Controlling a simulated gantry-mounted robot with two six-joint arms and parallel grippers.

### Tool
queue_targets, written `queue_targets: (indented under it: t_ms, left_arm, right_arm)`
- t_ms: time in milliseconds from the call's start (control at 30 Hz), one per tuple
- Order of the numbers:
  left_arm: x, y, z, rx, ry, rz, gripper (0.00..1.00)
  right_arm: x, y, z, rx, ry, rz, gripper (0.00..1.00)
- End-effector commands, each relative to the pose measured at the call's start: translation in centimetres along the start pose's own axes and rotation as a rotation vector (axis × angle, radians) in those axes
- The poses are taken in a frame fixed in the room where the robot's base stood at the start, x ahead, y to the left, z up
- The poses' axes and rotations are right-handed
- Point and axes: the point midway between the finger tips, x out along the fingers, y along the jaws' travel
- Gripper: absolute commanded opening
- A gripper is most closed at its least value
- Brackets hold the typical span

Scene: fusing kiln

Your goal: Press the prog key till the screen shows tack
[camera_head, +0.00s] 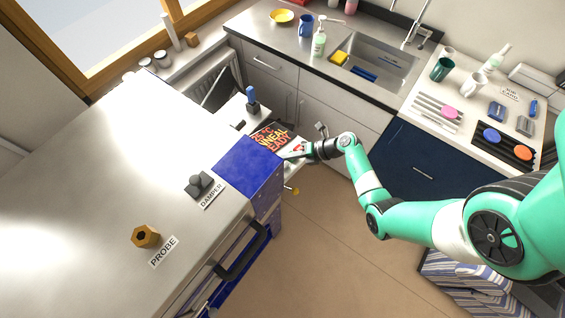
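The kiln's blue control box (249,164) stands at the kiln's right edge. Its dark screen (270,138) shows orange-red text; I read "°C", "ANNEAL" and "READY", with the left part cut off or hard to read. I cannot make out the prog key; the key area is hidden or too small. My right gripper (294,151) reaches in from the right, with its tip close beside the screen's right side. I cannot tell whether it touches a key, or whether its fingers are open or shut. My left gripper is not in view.
The kiln top (90,190) carries a brass probe fitting (145,236) and a dark damper knob (199,185). A blue-handled tool (252,100) stands behind the screen. A sink counter (268,40) lies behind. Open floor (330,240) lies right of the kiln.

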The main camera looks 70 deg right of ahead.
Motion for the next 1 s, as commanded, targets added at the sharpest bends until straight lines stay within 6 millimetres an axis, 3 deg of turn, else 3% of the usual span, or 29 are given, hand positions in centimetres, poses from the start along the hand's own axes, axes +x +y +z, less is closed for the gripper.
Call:
queue_targets:
  t_ms: [1000]
  left_arm:
    - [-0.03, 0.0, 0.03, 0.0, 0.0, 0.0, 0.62]
  right_arm:
    - [0.6, -0.45, -0.45, 0.001, 0.0, 0.0, 0.0]
